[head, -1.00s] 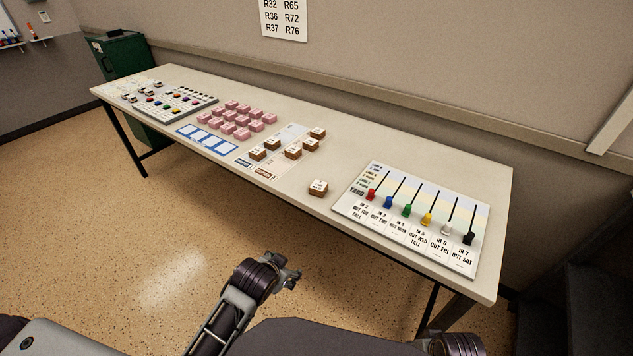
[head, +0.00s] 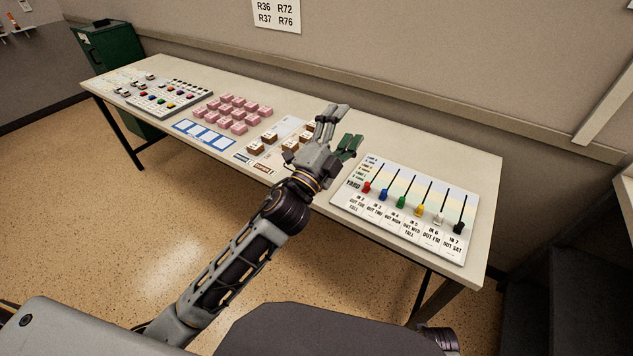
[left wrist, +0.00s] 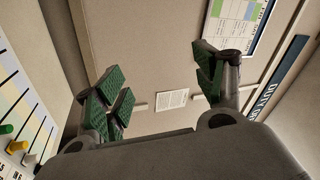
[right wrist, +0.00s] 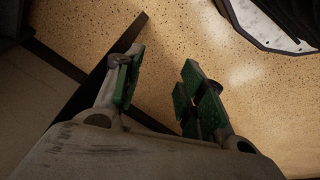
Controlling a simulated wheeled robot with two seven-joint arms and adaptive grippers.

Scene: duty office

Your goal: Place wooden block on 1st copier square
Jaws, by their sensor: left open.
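Several wooden blocks with white marked tops (head: 255,149) sit on and around a pale sheet mid-table. My left gripper (head: 342,128) is open and empty over the table, just right of them; it hides some blocks and the spot where a lone block stood. My right gripper (right wrist: 158,85) is open and empty, above the floor.
Several pink blocks (head: 232,113) stand behind the strip. A board with coloured sliders (head: 400,211) lies at the table's right end. A panel with coloured buttons (head: 170,98) is at the far left. A green cabinet (head: 108,52) stands beyond the table.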

